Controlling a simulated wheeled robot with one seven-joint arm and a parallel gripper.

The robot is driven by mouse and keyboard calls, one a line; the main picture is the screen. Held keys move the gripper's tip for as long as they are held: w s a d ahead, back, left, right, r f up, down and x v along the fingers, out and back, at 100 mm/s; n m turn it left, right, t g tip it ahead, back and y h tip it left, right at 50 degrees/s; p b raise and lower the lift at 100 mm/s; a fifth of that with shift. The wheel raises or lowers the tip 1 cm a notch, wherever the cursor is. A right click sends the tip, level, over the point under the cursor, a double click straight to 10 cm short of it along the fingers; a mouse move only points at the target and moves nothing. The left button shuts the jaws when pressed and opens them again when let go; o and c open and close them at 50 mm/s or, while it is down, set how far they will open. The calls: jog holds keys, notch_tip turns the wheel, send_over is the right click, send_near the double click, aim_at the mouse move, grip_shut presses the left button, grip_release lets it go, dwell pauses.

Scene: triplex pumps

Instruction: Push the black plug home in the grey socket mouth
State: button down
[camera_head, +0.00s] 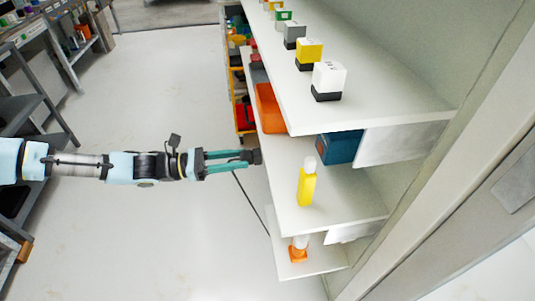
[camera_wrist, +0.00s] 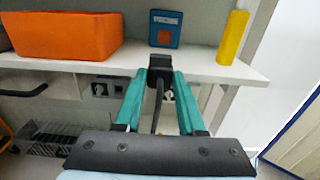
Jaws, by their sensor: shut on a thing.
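My gripper (camera_head: 246,160) reaches right to the front edge of the middle shelf. In the wrist view my gripper (camera_wrist: 160,74) has its teal fingers shut on the black plug (camera_wrist: 158,63). The plug also shows at the fingertips in the head view (camera_head: 257,157). Its black cable (camera_wrist: 158,108) hangs back between the fingers. A small grey fitting with a dark opening (camera_wrist: 101,89) sits below the shelf, left of the fingers; I cannot tell surely that it is the socket. The plug appears level with the shelf edge and apart from that fitting. No socket mouth shows clearly in the head view.
The white shelf (camera_wrist: 222,72) carries an orange bin (camera_wrist: 62,36), a blue box (camera_wrist: 166,28) and a yellow bottle (camera_wrist: 233,37). The upper shelf (camera_head: 385,98) holds several small boxes and overhangs the right side. The floor (camera_head: 150,235) beneath my arm is clear.

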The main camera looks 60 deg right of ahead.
jog(key=shift+w+a, duration=0.2)
